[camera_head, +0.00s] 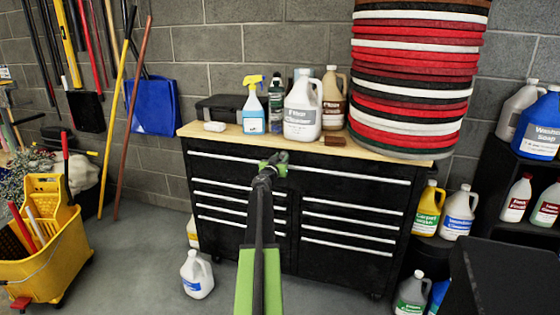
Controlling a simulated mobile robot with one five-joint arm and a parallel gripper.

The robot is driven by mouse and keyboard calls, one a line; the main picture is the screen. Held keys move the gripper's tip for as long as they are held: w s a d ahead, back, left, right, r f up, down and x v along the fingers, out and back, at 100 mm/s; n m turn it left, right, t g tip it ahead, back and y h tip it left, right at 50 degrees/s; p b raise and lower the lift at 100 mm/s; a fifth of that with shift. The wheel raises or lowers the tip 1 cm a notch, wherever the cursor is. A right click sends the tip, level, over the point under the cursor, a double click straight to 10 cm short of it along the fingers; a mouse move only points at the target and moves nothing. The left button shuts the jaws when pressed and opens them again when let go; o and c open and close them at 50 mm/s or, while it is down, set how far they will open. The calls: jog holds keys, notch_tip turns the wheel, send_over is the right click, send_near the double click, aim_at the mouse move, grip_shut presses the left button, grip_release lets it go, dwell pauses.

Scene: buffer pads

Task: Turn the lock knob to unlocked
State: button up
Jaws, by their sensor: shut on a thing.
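A black tool cabinet (340,258) with silver drawer handles and a wooden top (245,145) stands against the wall. My green and black arm reaches straight forward to it. My gripper (277,160) is at the cabinet's upper front, near the middle of the top drawer, just below the wooden top's edge. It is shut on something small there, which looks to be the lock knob. The knob itself is hidden by the gripper, so its turn position cannot be seen.
A spray bottle (253,108), a white jug (302,110) and a stack of red, black and white pads (415,75) stand on the cabinet. A yellow mop bucket (45,240) is at left. A white jug (197,275) stands on the floor. Shelves with bottles are at right.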

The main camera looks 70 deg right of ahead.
jog(key=shift+w+a+f, duration=0.1)
jog(key=shift+a, duration=0.5)
grip_shut()
jog(key=shift+d+r, duration=0.25)
jog(key=shift+o, duration=0.8)
grip_release()
jog(key=shift+d+r, duration=0.1)
jog(key=o, duration=0.9)
jog(key=shift+d+r, duration=0.15)
jog(key=shift+d, duration=0.15)
jog(key=shift+w+d, duration=0.25)
jog(key=shift+d, duration=0.05)
jog(key=a, duration=0.3)
jog(key=shift+f, duration=0.4)
jog(key=a, duration=1.8)
jog(key=shift+s+a, duration=0.25)
jog(key=shift+s, duration=0.1)
